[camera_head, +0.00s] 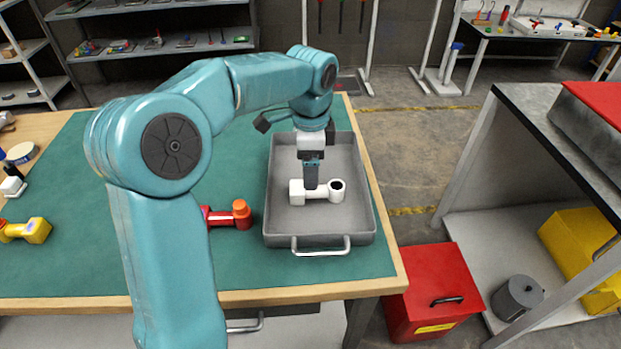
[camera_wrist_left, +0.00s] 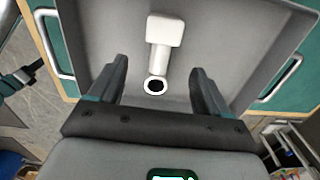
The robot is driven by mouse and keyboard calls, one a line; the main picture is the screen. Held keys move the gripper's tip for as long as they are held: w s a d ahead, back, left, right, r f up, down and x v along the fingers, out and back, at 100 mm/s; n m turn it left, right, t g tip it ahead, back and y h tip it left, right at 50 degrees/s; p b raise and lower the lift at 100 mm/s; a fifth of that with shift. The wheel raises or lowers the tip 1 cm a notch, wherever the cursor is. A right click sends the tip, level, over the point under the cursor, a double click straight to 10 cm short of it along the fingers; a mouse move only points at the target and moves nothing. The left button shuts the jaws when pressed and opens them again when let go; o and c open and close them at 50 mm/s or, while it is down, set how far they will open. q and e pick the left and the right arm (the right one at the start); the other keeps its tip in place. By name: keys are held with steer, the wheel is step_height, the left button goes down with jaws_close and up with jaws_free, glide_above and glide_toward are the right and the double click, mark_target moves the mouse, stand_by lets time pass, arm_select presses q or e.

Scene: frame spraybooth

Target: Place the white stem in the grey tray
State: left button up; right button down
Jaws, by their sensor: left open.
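The white stem (camera_head: 317,192) lies on its side inside the grey tray (camera_head: 283,230) on the green mat. In the left wrist view the white stem (camera_wrist_left: 160,48) rests on the tray floor (camera_wrist_left: 112,32), its round dark-holed end toward me. My left gripper (camera_head: 311,185) is over the tray, just above the stem. In the left wrist view its two fingers (camera_wrist_left: 158,88) are spread apart with nothing between them but the stem's ring end beyond. Whether the fingers touch the stem cannot be told. My right gripper is not in view.
A red stem with an orange end (camera_head: 241,214) lies left of the tray, partly behind my arm. A yellow stem (camera_head: 28,230) lies at the far left. A red box (camera_head: 433,280) stands on the floor right of the table. Shelves stand behind.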

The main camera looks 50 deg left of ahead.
arm_select(q)
steer(key=shift+r+p, duration=0.3)
steer(key=shift+r, duration=2.1)
